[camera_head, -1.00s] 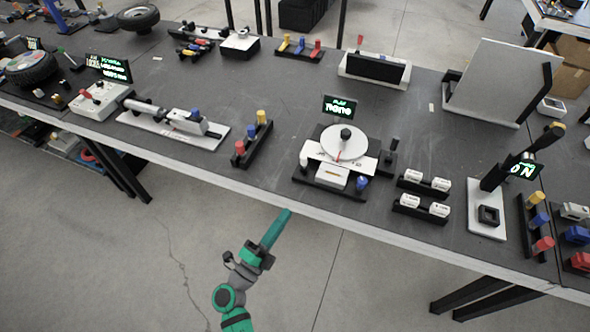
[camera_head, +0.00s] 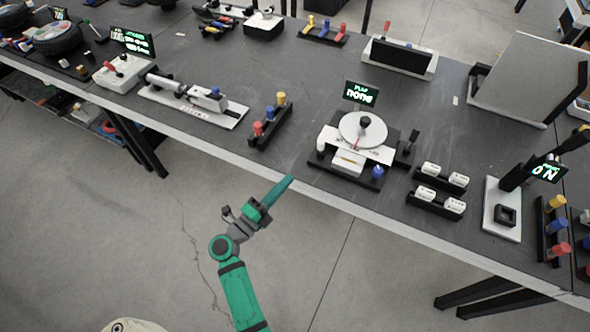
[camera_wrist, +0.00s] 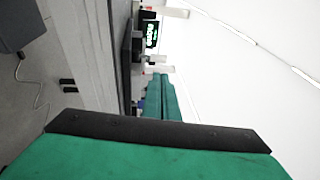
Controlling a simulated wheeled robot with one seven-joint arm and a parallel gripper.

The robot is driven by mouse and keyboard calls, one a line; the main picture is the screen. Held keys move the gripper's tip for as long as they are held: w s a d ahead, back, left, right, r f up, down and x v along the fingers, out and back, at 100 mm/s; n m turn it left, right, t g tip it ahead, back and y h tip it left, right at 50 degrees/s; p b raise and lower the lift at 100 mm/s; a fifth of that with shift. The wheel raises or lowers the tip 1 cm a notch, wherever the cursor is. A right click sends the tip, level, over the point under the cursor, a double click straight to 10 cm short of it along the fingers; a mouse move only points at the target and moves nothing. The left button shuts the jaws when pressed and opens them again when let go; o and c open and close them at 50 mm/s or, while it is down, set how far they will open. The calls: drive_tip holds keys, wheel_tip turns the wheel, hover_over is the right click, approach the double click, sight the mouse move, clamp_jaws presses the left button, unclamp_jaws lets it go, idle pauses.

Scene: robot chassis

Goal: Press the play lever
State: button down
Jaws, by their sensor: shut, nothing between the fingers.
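The device with a small sign reading "PLAY none" (camera_head: 361,94) stands near the table's front edge. It has a white round disc (camera_head: 352,129) with a dark knob on top and a white front block (camera_head: 348,162). A black upright lever (camera_head: 408,146) stands at its right side; I cannot tell for sure that this is the play lever. My green gripper (camera_head: 289,180) is shut and empty, pointing towards the table edge, left of and in front of the device, apart from it. In the wrist view, its closed fingers (camera_wrist: 160,95) point towards the lit sign (camera_wrist: 151,33).
A rack with red and yellow pegs (camera_head: 268,122) is left of the device. White labelled cylinders in black holders (camera_head: 440,190) are to its right, then a tall black lever on a white base (camera_head: 502,205). The floor before the table is clear.

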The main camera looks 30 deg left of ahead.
sight(319, 146)
drive_tip(key=x, duration=1.3)
drive_tip(key=shift+f, duration=0.1)
drive_tip(key=shift+w+r, duration=1)
drive_tip(key=shift+w, duration=0.35)
drive_tip(key=s+a+r, duration=0.1)
drive_tip(key=s+a, duration=0.1)
drive_tip(key=s, duration=0.4)
drive_tip(key=s+a+r, duration=0.1)
drive_tip(key=s, duration=0.6)
drive_tip(key=shift+s+a, duration=0.25)
drive_tip(key=shift+a, duration=0.1)
drive_tip(key=shift+d, duration=0.1)
